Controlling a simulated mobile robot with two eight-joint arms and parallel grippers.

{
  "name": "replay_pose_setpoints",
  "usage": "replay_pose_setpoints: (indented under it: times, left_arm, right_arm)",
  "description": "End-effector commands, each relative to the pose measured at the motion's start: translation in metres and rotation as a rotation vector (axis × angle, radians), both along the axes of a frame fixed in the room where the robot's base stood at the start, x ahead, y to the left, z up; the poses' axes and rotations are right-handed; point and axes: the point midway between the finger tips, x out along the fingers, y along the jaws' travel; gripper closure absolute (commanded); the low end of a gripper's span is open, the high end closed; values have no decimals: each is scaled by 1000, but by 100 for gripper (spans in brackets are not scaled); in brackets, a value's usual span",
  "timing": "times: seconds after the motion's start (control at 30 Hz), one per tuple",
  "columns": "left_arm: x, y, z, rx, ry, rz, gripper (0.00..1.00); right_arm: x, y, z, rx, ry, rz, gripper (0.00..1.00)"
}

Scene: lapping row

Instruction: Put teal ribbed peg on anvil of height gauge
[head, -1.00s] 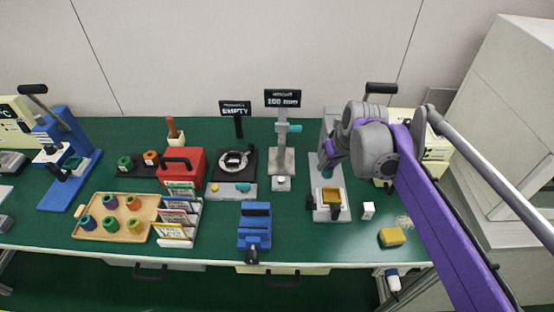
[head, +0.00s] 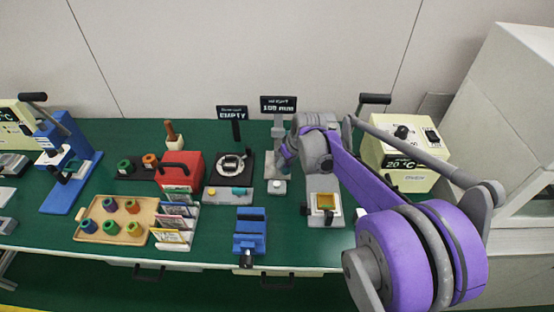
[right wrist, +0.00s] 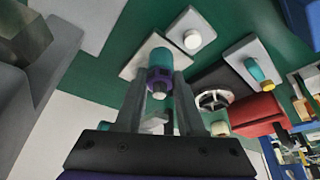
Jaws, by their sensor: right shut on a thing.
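The height gauge (head: 277,132) stands at the back of the bench under a sign. My right gripper (head: 284,160) is in front of its column and hides much of it. In the right wrist view the fingers (right wrist: 160,88) are shut on the teal ribbed peg (right wrist: 163,60), which shows a teal body, a purple band and a pale end. The gauge's pale base (right wrist: 135,62) lies behind the peg in that view. The anvil is hidden, and I cannot tell whether the peg touches anything. My left gripper is not in view.
A small plate with a white button (head: 277,187) stands in front of the gauge. To the left are a dial fixture (head: 245,168), a red box (head: 181,168) and a tray of pegs (head: 92,234). A blue vise (head: 250,240) is at the front.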

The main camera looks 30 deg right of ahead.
Motion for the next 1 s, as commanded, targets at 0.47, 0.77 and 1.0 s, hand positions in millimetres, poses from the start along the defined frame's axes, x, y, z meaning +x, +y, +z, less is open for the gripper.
replay_pose_setpoints:
  times: [0.47, 0.77, 1.0]
  left_arm:
    - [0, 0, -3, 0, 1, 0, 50]
    - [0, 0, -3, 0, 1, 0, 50]
    - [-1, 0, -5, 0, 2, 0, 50]
  right_arm:
    - [47, 2, -31, 0, 0, 1, 100]
    - [50, 2, -33, 0, 0, 0, 100]
    - [50, 2, -37, 0, 0, 0, 46]
